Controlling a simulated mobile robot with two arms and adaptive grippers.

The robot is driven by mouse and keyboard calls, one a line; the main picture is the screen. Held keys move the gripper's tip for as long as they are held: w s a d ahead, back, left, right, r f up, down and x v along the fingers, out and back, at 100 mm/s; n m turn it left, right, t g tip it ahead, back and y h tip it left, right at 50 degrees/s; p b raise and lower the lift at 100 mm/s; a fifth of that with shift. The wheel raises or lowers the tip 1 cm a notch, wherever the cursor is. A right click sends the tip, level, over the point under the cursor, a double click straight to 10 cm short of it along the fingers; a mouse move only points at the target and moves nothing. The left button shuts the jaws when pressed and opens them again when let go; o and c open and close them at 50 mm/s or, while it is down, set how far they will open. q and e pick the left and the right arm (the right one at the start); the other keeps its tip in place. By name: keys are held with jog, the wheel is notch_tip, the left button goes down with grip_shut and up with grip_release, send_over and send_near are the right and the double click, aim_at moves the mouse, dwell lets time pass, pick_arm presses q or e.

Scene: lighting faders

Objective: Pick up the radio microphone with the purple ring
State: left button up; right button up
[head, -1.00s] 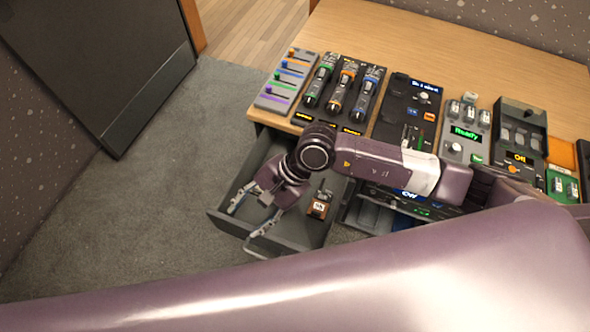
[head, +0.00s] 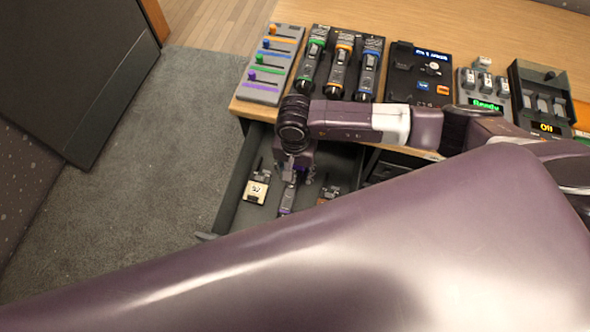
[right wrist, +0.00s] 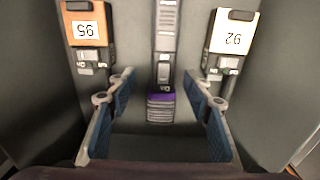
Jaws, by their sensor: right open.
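The radio microphone with the purple ring (right wrist: 161,98) lies in the open drawer (head: 232,190). In the right wrist view its dark body runs up the middle, with the purple band toward the bottom end. In the head view it shows partly (head: 288,199) below my gripper. My right gripper (right wrist: 159,82) is open, its blue-padded fingers to either side of the microphone and apart from it. In the head view the right gripper (head: 296,172) hangs over the drawer, its fingertips hard to make out. My left gripper is out of view.
In the drawer, a pale pack marked 92 (right wrist: 231,32) and an orange pack marked 95 (right wrist: 85,27) flank the microphone. On the desk stand a fader panel (head: 271,64), several microphones with other ring colours (head: 340,66) and control boxes. My own arm covers the foreground.

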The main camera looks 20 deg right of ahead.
jog(key=f, duration=0.3)
jog(key=shift+s+a+f, duration=0.1)
jog(key=shift+a+f, duration=0.25)
jog(key=shift+f, duration=0.05)
jog(key=shift+f+p, duration=0.3)
jog(key=shift+f, duration=0.2)
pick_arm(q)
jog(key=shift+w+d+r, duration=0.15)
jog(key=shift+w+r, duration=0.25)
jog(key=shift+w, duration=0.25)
pick_arm(e)
grip_shut()
